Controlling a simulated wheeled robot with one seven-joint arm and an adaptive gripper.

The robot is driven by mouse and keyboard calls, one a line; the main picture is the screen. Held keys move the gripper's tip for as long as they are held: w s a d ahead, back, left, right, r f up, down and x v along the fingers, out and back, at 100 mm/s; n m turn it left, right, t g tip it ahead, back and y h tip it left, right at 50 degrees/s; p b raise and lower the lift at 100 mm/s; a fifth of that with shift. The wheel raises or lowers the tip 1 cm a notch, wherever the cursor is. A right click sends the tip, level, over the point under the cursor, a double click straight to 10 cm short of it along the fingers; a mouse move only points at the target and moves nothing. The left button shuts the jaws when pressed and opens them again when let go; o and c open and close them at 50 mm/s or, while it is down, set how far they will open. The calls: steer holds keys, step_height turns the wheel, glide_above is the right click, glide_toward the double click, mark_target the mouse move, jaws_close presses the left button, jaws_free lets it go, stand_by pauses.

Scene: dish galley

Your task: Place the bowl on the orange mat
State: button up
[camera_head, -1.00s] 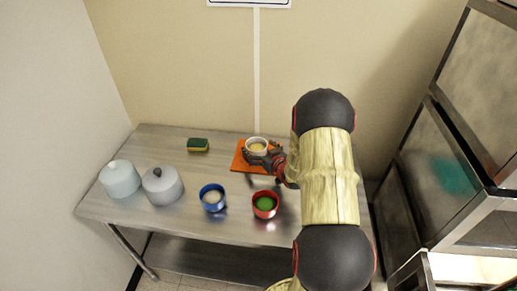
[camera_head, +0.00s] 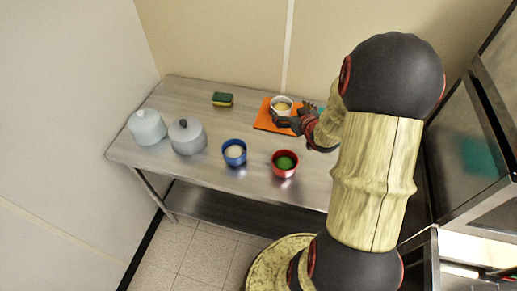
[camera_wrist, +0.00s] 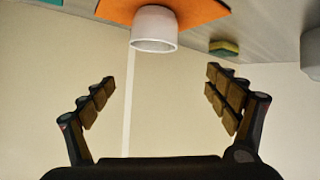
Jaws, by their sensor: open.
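A white bowl (camera_head: 281,107) with yellowish contents stands upright on the orange mat (camera_head: 264,120) at the back of the steel table. My gripper (camera_head: 288,118) is just to the right and front of the bowl, its dark fingers partly covering the mat's right side. In the wrist view the bowl (camera_wrist: 154,30) rests on the mat (camera_wrist: 200,9) at the top of the picture. My gripper (camera_wrist: 160,80) is open there, its two fingers spread wide with nothing between them. The bowl is beyond the fingertips and looks apart from them.
A blue bowl (camera_head: 234,153) and a red bowl (camera_head: 285,164) with green contents stand near the table's front edge. Two lidded pots (camera_head: 187,137) (camera_head: 147,127) stand at the left. A green and yellow sponge (camera_head: 222,99) lies at the back. Dark racks (camera_head: 462,150) stand at the right.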

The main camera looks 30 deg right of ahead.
steer(key=s+a+r+g, duration=0.2)
steer(key=s+a+r, duration=0.1)
steer(key=a+r, duration=0.45)
steer(key=s+a+r+g, duration=0.2)
steer(key=a+r, duration=0.5)
steer(key=a, duration=0.2)
steer(key=s+a+r+n+g+y, duration=0.1)
steer(key=s+a+y, duration=0.1)
steer(key=s+a, duration=0.5)
steer(key=s+a+r+n+g+y, duration=0.1)
steer(key=s+a+r, duration=0.1)
steer(key=s+a, duration=0.6)
steer(key=shift+s+a+g+y, duration=0.15)
steer(key=shift+s+g+y, duration=0.25)
steer(key=shift+s, duration=0.6)
steer(key=shift+c, duration=0.8)
